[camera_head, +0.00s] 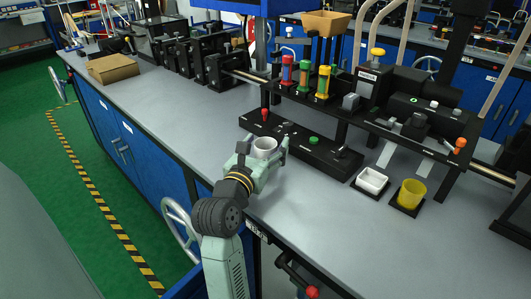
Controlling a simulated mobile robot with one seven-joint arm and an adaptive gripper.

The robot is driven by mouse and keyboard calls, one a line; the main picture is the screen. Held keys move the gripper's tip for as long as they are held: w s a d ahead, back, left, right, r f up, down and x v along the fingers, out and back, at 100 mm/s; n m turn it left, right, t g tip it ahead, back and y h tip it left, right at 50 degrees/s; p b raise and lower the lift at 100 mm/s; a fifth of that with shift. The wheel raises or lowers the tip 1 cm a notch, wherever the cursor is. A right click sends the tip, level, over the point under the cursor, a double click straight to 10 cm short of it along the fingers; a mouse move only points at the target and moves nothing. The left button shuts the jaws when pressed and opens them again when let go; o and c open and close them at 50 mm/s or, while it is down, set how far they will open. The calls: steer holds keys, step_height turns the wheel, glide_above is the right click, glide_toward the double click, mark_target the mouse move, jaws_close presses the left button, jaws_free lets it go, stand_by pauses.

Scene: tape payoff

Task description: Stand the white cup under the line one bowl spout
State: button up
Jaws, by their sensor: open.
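A white cup (264,149) stands upright near the left end of the black base unit (318,150) on the grey bench; whether it rests on the base or the bench is hidden. My gripper (264,143) is open, with one finger on each side of the cup. I cannot tell whether the fingers touch it, and the cup's lower part is hidden by the gripper. I cannot make out which spout belongs to line one.
A red-knobbed lever (265,115) stands behind the cup. A cardboard box (112,68) lies far left. The bench between box and gripper is clear.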

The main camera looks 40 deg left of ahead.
steer(key=shift+w, duration=0.1)
steer(key=shift+c, duration=0.3)
steer(key=c, duration=1.3)
steer(key=shift+r, duration=0.15)
steer(key=shift+r+p, duration=0.95)
steer(key=shift+p, duration=0.15)
steer(key=s+a+r, duration=0.1)
steer(key=s, duration=0.4)
steer(key=s+a+p, duration=0.1)
steer(key=s+a, duration=0.1)
steer(key=s, duration=0.3)
steer(key=s+a+r, duration=0.1)
steer(key=s+a, duration=0.1)
steer(key=s, duration=0.3)
steer(key=shift+s+a+r+p, duration=0.15)
steer(key=shift+r+p, duration=0.2)
steer(key=shift+p, duration=0.05)
